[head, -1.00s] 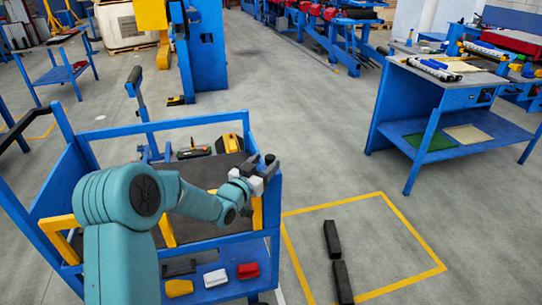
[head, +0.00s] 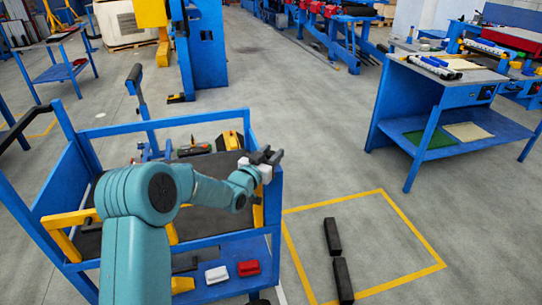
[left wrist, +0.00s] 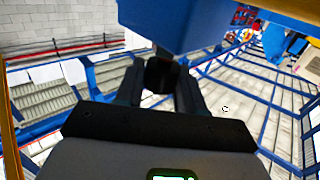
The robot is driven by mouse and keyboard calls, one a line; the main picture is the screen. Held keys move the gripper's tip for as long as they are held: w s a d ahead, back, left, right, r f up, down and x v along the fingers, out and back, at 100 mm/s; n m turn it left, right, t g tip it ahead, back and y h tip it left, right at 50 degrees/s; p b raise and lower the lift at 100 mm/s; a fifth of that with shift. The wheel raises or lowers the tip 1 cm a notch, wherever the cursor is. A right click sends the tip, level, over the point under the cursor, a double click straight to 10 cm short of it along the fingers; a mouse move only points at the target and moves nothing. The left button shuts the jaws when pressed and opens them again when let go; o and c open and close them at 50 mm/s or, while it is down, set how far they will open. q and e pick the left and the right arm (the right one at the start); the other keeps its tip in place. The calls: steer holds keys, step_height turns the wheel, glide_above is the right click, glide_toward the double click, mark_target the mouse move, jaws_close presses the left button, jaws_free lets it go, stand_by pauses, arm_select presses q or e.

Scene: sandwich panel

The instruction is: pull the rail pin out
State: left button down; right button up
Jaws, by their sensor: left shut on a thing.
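My left gripper (head: 270,158) is at the right corner post of the blue cart (head: 279,195), level with its top. In the left wrist view its two dark fingers (left wrist: 160,90) are shut on a dark, round-ended piece, the rail pin (left wrist: 161,74). The pin's end sits between the fingers, right below a blue part of the cart (left wrist: 180,22). How far the pin sits in the rail is hidden. In the head view the pin cannot be told apart from the dark fingers. My right gripper is not in view.
On the cart's lower shelf lie a white block (head: 216,275) and a red block (head: 248,268). A yellow-black tool (head: 229,141) lies at its far edge. Two black bars (head: 333,237) lie inside a yellow floor outline. A blue workbench (head: 440,110) stands right; the floor between is clear.

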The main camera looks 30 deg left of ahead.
arm_select(q)
steer(key=shift+r, duration=1.35)
steer(key=c, duration=0.8)
jaws_free()
steer(key=shift+f, duration=0.1)
steer(key=shift+s, duration=0.25)
steer(key=s+d+b, duration=0.1)
steer(key=s+b, duration=0.1)
steer(key=s, duration=1.3)
steer(key=shift+s+d, duration=0.15)
steer(key=shift+s, duration=0.25)
